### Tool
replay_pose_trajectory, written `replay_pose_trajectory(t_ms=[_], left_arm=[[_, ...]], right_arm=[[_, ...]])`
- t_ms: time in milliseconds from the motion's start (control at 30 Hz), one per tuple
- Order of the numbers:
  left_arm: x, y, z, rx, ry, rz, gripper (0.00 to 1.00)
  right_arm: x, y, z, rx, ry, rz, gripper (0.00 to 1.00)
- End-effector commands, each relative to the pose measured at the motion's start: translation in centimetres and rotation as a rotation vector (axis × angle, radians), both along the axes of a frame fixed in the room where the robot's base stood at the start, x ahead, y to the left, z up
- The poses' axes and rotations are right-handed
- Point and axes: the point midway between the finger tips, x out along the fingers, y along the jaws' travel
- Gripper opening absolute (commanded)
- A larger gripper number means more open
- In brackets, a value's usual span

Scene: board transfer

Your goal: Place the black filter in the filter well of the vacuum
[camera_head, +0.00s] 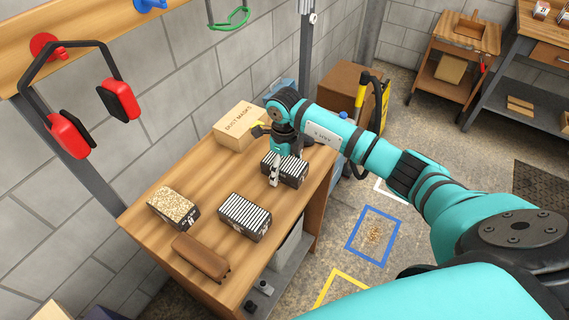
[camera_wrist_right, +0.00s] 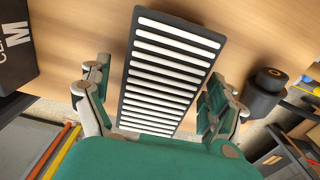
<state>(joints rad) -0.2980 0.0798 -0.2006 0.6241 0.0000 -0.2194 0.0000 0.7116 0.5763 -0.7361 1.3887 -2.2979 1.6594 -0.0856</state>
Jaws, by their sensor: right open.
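A black filter (camera_head: 295,170) with a white-ribbed top lies near the right edge of the wooden table. My right gripper (camera_head: 277,171) is over it, pointing down. In the right wrist view the filter (camera_wrist_right: 165,75) lies between the two spread fingers of the right gripper (camera_wrist_right: 157,88), with gaps on both sides. A second black, white-ribbed filter (camera_head: 245,216) lies nearer on the table. A block (camera_head: 173,206) with a speckled tan top lies to its left. My left gripper is not in view.
A dust mask carton (camera_head: 238,122) stands at the table's back, and a brown brush-like item (camera_head: 201,257) lies at its front. A dark cylinder (camera_wrist_right: 265,90) shows right of the fingers in the wrist view. Bare tabletop (camera_head: 215,180) lies between the blocks and carton.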

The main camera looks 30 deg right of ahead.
Motion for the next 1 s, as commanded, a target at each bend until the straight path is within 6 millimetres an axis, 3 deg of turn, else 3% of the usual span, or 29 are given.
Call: replay_pose_trajectory(t_ms=[300,767,933,1000], left_arm=[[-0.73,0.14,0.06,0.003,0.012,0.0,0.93],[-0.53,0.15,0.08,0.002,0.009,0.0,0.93],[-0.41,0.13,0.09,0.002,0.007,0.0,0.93],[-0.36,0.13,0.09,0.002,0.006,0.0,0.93]], right_arm=[[-0.01,-0.02,-0.64,0.0,0.0,0.001,0.91],[-0.01,-0.03,-0.59,0.0,0.0,0.0,0.31],[0.02,-0.03,-0.55,0.001,-0.001,0.0,0.29],[0.02,-0.02,-0.54,0.001,-0.001,0.0,0.24]])
